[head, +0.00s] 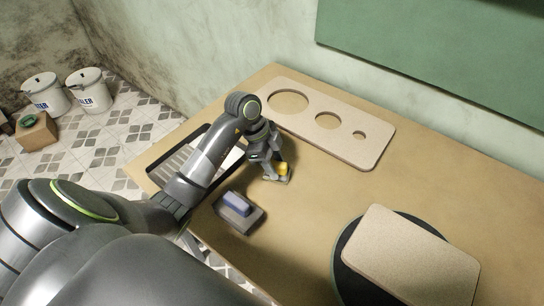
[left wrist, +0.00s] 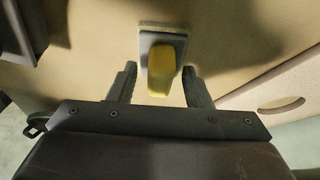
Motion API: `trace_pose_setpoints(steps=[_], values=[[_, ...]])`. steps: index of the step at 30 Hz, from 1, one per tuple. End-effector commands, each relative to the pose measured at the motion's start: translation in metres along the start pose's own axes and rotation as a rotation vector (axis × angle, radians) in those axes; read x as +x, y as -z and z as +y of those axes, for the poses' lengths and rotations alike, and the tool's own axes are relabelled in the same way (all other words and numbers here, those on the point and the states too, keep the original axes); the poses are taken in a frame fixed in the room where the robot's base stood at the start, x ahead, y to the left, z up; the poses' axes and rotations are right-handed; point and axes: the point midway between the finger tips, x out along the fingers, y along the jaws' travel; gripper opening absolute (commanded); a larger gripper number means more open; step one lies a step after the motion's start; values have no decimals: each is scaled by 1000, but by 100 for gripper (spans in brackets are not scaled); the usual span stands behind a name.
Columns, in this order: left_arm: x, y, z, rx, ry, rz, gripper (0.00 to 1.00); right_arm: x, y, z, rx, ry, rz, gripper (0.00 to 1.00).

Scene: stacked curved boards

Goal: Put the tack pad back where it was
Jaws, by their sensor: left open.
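A small pad with a yellow grip (head: 283,169) on a pale square base is at the left part of the table (head: 300,225); it also shows in the left wrist view (left wrist: 165,65). My left gripper (head: 272,171) is over this pad. Its fingers are open, one on each side of the yellow grip, with a gap visible in the left wrist view. A dark grey block with a blue grip (head: 237,204) lies nearer the table's front edge. I cannot tell which of the two is the tack pad. My right gripper is out of view.
A plain board (head: 410,255) lies on a black disc (head: 345,262) at the right. A black-rimmed tray (head: 157,172) is at the left, partly behind my arm. The middle table is clear.

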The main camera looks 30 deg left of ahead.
Motion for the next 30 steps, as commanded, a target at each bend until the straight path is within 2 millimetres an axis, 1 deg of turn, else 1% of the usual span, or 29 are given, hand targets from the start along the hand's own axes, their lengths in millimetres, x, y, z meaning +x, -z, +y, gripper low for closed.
trace_pose_setpoints(steps=[1,2,5,12,15,18,21,24,30], values=[[-4,2,0,1,2,0,45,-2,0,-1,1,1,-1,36],[-6,1,-1,2,3,-2,45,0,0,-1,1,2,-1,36],[-20,0,-2,2,6,-3,45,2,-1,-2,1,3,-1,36],[-73,-1,-2,3,7,-5,45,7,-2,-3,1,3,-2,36],[-92,0,-1,2,6,-4,45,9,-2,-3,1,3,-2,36],[-106,0,-1,1,4,-3,45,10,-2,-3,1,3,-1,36],[-116,1,-1,2,4,-1,45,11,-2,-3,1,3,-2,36],[-121,1,0,1,1,0,45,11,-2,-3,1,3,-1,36],[-122,1,0,0,0,0,45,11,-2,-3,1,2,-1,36]])
